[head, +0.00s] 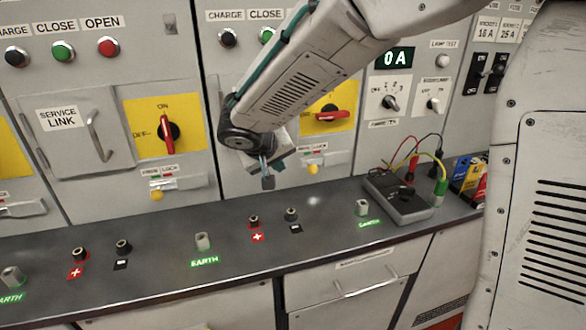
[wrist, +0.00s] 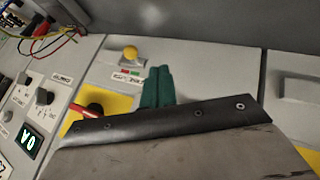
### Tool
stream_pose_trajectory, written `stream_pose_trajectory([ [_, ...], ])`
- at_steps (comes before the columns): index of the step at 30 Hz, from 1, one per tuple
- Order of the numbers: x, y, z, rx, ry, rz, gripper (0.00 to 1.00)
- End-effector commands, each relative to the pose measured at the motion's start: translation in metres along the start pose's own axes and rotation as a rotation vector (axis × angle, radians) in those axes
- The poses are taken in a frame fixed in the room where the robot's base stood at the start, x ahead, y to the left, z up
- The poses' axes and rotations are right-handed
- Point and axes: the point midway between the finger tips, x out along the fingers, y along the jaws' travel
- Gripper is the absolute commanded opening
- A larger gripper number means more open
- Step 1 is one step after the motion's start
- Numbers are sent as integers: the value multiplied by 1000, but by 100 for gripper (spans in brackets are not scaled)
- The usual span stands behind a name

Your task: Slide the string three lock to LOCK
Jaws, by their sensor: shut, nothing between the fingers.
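A lock slide with a yellow knob (head: 313,168) sits below the yellow switch panel of the right-hand cabinet, which I take to be string three. It also shows in the wrist view as a yellow knob (wrist: 131,53) on a pale plate, beside a small red and green label (wrist: 130,72). Which end of its travel the knob is at I cannot tell. My gripper (head: 267,183) is shut and empty, left of the knob and apart from it in the head view. Its dark green fingers (wrist: 157,87) stand close together beside the lock in the wrist view.
The red rotary handle (head: 329,116) is turned level above the lock. Another lock with a yellow knob (head: 157,195) is on the cabinet to the left. Terminals and a meter (head: 400,198) with leads stand on the dark ledge (head: 330,228) below.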

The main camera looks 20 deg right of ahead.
Motion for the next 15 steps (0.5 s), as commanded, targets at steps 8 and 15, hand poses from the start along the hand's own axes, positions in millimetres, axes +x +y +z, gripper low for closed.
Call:
stream_pose_trajectory([
  [8, 50, 1, 2, 0, -6, 2, 0],
  [15, 100, 1, 1, 0, -5, 0, 0],
])
